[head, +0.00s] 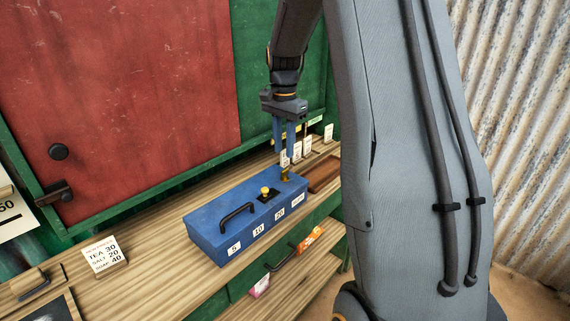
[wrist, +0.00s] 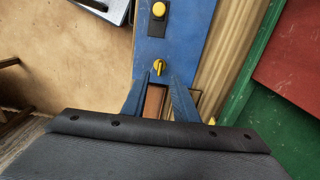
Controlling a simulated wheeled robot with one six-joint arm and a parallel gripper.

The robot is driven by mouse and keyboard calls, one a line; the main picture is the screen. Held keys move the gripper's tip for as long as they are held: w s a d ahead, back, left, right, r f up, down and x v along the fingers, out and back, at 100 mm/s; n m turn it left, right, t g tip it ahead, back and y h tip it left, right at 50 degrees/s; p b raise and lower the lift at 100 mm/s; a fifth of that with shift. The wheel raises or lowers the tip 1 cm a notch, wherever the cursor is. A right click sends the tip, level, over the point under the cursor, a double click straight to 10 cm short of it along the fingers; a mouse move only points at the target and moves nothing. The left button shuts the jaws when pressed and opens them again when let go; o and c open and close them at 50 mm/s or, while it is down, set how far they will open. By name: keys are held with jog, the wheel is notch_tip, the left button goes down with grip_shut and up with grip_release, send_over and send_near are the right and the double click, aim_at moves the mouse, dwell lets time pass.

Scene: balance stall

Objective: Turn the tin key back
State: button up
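The blue tin (head: 215,215) stands on the wooden counter, with a black carry handle and price labels along its front. A yellow key (head: 286,174) stands on its lid near the right end. In the wrist view the key (wrist: 159,67) lies between and just beyond my fingertips, its grip running roughly up and down the picture. My gripper (head: 287,156) points down over the key with its blue fingers apart. In the wrist view a gap shows between the fingers (wrist: 161,78). I cannot tell whether either finger touches the key.
A yellow knob (head: 265,191) on a dark plate sits mid-lid. A brown tray (head: 324,174) lies right of the tin, with small white cards (head: 307,146) behind. A price card (head: 104,254) stands to the left. A red panel (head: 120,90) rises behind the counter.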

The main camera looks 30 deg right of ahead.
aim_at(285, 169)
jog(key=shift+w+d+f, duration=0.1)
jog(key=shift+d+f, duration=0.05)
jog(key=shift+d, duration=0.05)
notch_tip(285, 169, down, 7)
jog(key=p, duration=0.2)
jog(key=shift+f+p, duration=0.2)
jog(key=shift+p, duration=0.1)
grip_shut()
